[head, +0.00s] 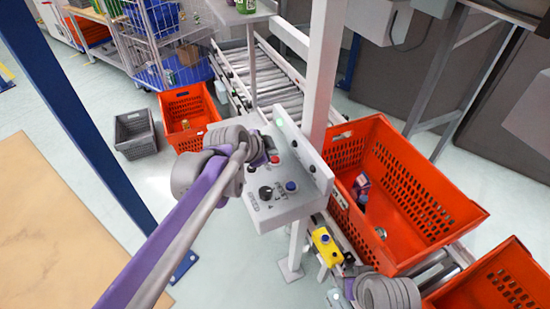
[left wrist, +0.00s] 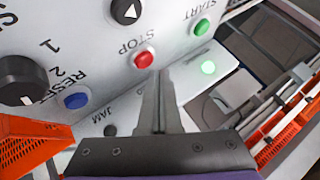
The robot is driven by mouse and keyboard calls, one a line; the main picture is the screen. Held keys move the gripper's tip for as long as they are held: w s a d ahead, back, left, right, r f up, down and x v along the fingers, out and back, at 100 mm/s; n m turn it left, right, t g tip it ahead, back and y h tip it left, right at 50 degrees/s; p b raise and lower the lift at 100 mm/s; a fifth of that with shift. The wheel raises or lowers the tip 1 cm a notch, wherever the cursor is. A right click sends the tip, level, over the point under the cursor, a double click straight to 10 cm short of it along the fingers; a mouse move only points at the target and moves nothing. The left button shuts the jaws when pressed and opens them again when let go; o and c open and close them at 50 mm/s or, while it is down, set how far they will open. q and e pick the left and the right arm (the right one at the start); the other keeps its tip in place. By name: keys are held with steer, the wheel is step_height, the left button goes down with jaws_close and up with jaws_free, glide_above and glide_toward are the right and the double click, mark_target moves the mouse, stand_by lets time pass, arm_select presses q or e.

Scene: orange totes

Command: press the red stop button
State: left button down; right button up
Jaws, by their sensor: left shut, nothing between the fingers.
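The red stop button (left wrist: 144,60) sits on a grey control panel (left wrist: 185,40), beside the word STOP. It also shows in the head view (head: 275,159), on the panel (head: 285,208) fixed to a post. My left gripper (left wrist: 162,74) is shut and empty, its fingertips just beside the red button; I cannot tell whether they touch it. In the head view my left gripper (head: 266,152) reaches over the panel's upper left part. My right gripper (head: 350,268) seems to be at the bottom, near a yellow box; its fingers are unclear.
The panel also has a green start button (left wrist: 202,28), a blue reset button (left wrist: 76,101) and a black knob (left wrist: 22,82). An orange tote (head: 440,205) with small items stands right of the panel. A yellow box with a blue button (head: 326,246) is below it.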

mark_target(272, 165)
arm_select(q)
steer(key=shift+f, duration=0.4)
steer(key=shift+f+b, duration=0.35)
steer(key=shift+f, duration=0.1)
stand_by(0.6)
steer(key=shift+r, duration=0.15)
steer(key=shift+r+p, duration=0.7)
steer(key=shift+r, duration=0.05)
step_height(272, 165, up, 5)
steer(key=p, duration=0.3)
stand_by(0.5)
stand_by(0.4)
